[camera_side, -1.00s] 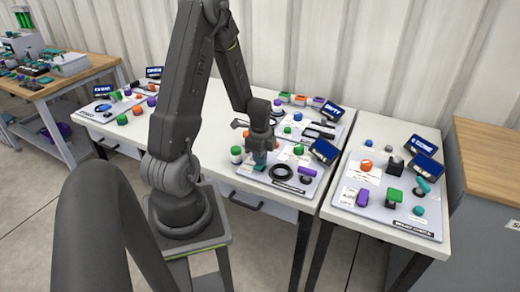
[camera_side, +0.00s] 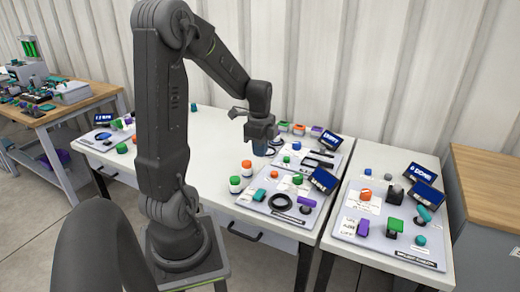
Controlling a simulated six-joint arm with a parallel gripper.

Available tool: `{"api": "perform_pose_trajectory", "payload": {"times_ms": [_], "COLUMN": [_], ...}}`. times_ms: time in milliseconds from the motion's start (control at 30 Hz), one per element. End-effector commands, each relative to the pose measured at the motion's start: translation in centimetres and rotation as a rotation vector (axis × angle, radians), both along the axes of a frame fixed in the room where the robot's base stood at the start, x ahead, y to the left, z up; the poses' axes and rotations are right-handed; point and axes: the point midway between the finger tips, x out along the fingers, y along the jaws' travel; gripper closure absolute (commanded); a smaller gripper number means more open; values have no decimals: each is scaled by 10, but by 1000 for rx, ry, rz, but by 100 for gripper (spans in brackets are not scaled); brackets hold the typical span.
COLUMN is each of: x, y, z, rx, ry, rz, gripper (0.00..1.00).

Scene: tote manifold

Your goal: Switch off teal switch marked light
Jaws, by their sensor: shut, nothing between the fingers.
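A teal switch (camera_side: 259,195) sits at the front left of the front board (camera_side: 266,208) on the middle table. Its marking is too small to read, and I cannot tell whether it is on or off. Other teal controls, a lever (camera_side: 424,214) and a round knob (camera_side: 421,240), are on the right-hand board (camera_side: 385,240). My gripper (camera_side: 261,151) is shut and empty. It points down and appears above and behind the front board's teal switch, apart from it.
Near the teal switch are a green-topped button (camera_side: 235,184), an orange button (camera_side: 246,167), a black ring (camera_side: 280,202) and a purple lever (camera_side: 306,202). A blue screen (camera_side: 324,180) stands at the board's right. Bare white table (camera_side: 212,150) lies left of my gripper.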

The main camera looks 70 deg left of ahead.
Motion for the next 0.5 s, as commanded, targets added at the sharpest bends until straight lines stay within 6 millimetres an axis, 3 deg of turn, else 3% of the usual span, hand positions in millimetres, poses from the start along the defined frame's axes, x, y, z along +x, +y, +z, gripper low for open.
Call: {"api": "perform_pose_trajectory", "payload": {"times_ms": [500], "x": [-11], "y": [-6], "z": [-2], "rx": [-34], "ry": [34], "rz": [0], "gripper": [100]}}
